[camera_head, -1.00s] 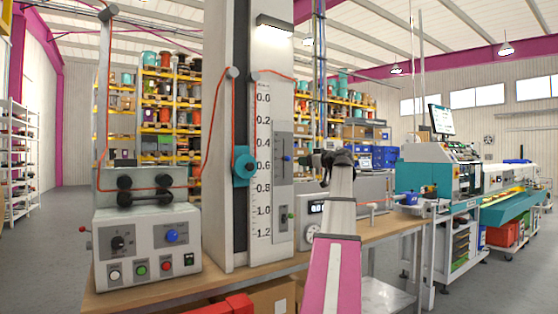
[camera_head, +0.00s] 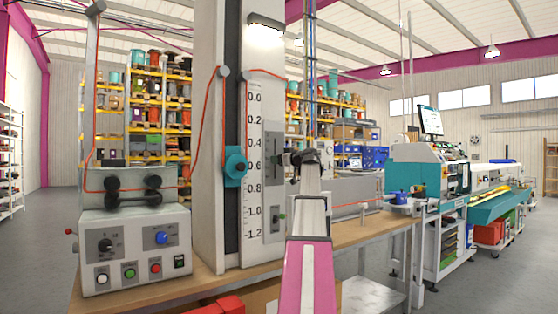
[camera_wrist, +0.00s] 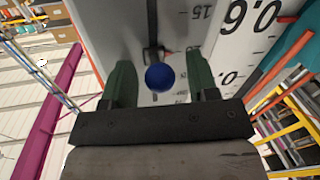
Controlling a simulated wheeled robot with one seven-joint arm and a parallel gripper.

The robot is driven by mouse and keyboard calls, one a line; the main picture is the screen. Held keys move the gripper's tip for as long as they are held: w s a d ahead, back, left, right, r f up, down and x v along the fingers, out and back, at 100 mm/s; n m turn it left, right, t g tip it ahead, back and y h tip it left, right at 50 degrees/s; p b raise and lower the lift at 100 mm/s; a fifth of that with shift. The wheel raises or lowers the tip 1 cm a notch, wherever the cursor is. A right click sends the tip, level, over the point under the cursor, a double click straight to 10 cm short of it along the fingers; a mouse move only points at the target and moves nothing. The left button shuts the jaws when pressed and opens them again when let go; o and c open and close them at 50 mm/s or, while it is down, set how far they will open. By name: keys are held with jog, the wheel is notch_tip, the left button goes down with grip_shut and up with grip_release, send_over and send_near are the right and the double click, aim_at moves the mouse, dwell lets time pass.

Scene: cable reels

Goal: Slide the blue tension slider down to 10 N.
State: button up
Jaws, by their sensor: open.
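The blue slider knob (camera_wrist: 159,77) is round and sits on a slotted grey panel, low in the wrist view. My gripper (camera_wrist: 161,72) is open, with one green finger on each side of the knob and gaps between. The slot (camera_wrist: 153,35) runs away above the knob, with a "15" mark beside it. The knob's exact reading cannot be told. In the head view my gripper (camera_head: 283,158) is at the slider panel (camera_head: 273,140) on the tall column and hides the knob.
A scale strip (camera_head: 254,190) and a teal block (camera_head: 236,166) stand left of the panel. A control box (camera_head: 135,250) with knobs and buttons is on the bench (camera_head: 205,284). Orange cable runs along the column.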

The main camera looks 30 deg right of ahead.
aim_at(273, 177)
grip_shut()
jog(key=shift+a+f, duration=0.1)
jog(key=shift+f, duration=4.15)
grip_release()
jog(key=v, duration=1)
jog(key=shift+s, duration=0.4)
